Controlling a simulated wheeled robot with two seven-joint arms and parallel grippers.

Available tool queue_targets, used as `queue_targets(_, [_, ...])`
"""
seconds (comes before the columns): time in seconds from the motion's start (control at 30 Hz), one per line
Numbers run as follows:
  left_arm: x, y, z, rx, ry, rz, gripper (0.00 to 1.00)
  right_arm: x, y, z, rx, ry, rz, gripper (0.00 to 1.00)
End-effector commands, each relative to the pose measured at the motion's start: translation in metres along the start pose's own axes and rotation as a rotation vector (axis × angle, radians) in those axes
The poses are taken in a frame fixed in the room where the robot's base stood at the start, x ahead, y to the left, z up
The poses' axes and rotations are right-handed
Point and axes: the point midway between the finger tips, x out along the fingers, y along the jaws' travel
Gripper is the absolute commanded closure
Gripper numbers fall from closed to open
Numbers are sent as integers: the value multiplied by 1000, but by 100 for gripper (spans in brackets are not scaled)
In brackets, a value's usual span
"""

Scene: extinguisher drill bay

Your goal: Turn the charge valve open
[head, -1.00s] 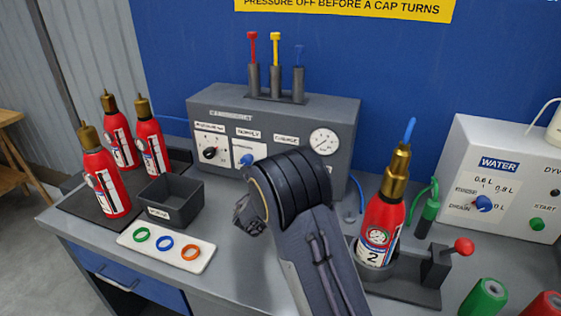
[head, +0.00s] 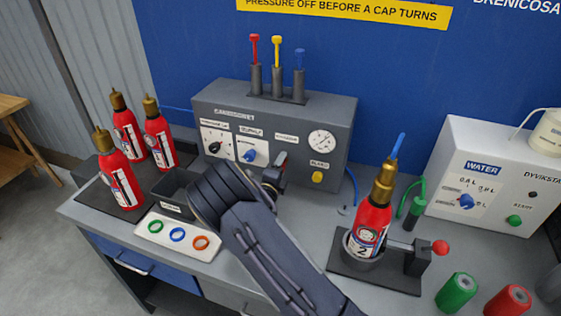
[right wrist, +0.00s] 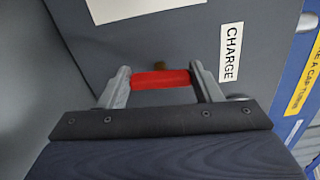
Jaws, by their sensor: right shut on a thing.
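The charge valve's red handle (right wrist: 160,80) lies between the two grey fingers of my right gripper in the right wrist view. The fingers are shut on it, one at each end. The CHARGE label (right wrist: 231,52) is on the grey panel beside it. In the head view my right gripper (head: 279,166) is at the front of the grey charging console (head: 340,115), below the third label. My wrist and fingers hide most of the valve there, so its turn angle is hard to tell. My left gripper is not in view.
Extinguisher 2 (head: 372,222) stands in a holder right of my arm, with a red-knobbed lever (head: 440,247) beside it. Three extinguishers, a dark bin (head: 174,190) and a white ring tray (head: 150,228) are at left. The water unit (head: 450,140) is at right.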

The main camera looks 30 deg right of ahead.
Motion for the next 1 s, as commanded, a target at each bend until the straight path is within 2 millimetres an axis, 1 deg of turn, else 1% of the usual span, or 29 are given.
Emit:
queue_targets(0.03, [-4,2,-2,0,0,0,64,-1,-2,1,-24,-2,2,65])
queue_targets(0.3, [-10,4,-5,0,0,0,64,-1,1,0,-104,-1,1,65])
queue_targets(0.8, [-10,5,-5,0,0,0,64,0,2,0,-121,-1,2,65])
queue_targets(0.83, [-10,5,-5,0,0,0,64,0,2,0,-121,-1,2,39])
queue_targets(0.97, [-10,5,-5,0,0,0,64,0,2,0,-120,-1,2,22])
queue_targets(1.0, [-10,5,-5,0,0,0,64,0,2,0,-119,-1,2,20])
